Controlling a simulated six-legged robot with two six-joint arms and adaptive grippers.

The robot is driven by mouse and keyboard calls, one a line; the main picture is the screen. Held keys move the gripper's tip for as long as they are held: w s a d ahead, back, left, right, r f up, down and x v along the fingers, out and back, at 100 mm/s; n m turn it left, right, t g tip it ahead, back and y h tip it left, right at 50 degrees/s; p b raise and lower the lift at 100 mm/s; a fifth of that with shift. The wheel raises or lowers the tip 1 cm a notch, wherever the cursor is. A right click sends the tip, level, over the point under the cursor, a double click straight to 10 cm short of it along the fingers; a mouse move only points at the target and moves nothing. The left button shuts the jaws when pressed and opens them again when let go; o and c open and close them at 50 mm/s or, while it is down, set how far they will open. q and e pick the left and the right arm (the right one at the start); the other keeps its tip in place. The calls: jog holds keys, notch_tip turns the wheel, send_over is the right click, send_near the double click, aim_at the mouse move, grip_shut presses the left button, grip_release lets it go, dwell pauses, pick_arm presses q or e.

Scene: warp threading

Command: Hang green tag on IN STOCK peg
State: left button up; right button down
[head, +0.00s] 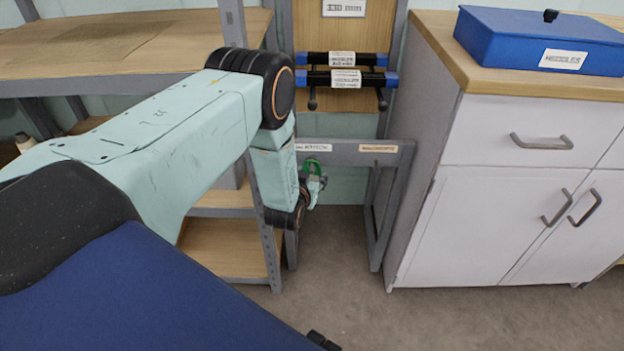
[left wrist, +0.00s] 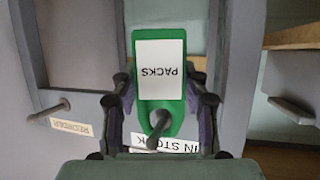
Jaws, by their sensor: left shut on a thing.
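The green tag (left wrist: 178,45) has a white label reading PACKS, upside down in the left wrist view. My left gripper (left wrist: 161,108) is shut on it, with a finger at each side. The dark IN STOCK peg (left wrist: 157,132) shows at the tag's hole and appears to stick out through it toward the camera. The white IN STOCK label (left wrist: 170,143) is partly hidden by the tag and gripper. In the head view the green tag (head: 312,167) and left gripper (head: 317,184) are small, in front of the grey frame's crossbar. My right gripper is out of view.
A second peg (left wrist: 50,111) stands bare by the tan REORDER label (left wrist: 72,127). The grey frame (head: 345,158) stands between wooden shelves (head: 225,245) and a white cabinet (head: 500,215). Two black bars with blue ends (head: 343,78) hang above. Floor (head: 345,250) below is clear.

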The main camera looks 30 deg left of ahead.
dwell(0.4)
pick_arm(q)
jog(key=o, duration=1)
jog(key=o, duration=0.5)
jog(key=shift+f, duration=0.1)
notch_tip(320, 180, down, 11)
jog(key=b, duration=0.6)
jog(key=shift+b, duration=0.35)
dwell(0.9)
